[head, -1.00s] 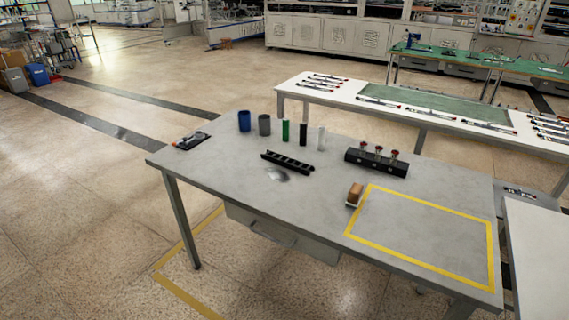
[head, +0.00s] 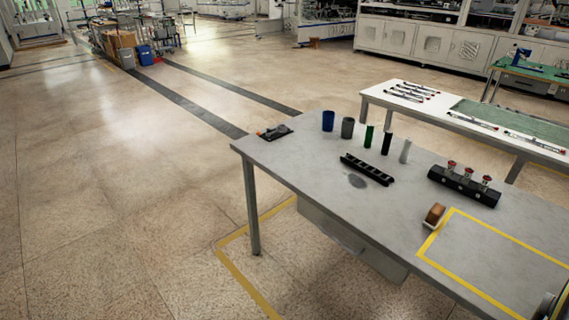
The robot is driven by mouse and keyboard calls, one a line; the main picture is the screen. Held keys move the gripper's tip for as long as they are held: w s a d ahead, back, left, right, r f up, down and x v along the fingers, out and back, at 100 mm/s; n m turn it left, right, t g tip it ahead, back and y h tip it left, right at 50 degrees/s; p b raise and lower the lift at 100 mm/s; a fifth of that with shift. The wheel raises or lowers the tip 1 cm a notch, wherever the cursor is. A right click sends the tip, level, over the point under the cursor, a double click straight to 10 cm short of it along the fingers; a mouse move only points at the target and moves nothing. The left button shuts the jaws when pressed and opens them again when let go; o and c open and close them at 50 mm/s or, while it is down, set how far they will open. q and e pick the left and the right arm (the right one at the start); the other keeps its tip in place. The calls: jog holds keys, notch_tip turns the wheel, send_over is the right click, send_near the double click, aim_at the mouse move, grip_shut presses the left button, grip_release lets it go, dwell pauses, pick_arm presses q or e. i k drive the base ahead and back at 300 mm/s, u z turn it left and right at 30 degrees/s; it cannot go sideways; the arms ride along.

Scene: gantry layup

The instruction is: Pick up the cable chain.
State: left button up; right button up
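The cable chain (head: 367,169) is a black, ladder-like strip lying flat on the grey table (head: 300,180), left of the table's middle. A round grey patch shows on the tabletop just in front of it. Nothing holds the chain. Neither of my grippers can be made out in the head view. A small grey and dark piece at the bottom right corner looks like part of my arm.
Behind the chain stand a blue cup (head: 328,121), a grey cup (head: 347,128) and several slim cylinders. A black block with red-topped knobs (head: 464,187) is to the right. A brown-topped stamp-like object (head: 434,215) sits by a yellow taped rectangle. The floor at left is clear.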

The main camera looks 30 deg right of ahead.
aim_at(351, 161)
jog(key=u, duration=0.5)
jog(key=i, duration=3.35)
jog(key=z, duration=4.2)
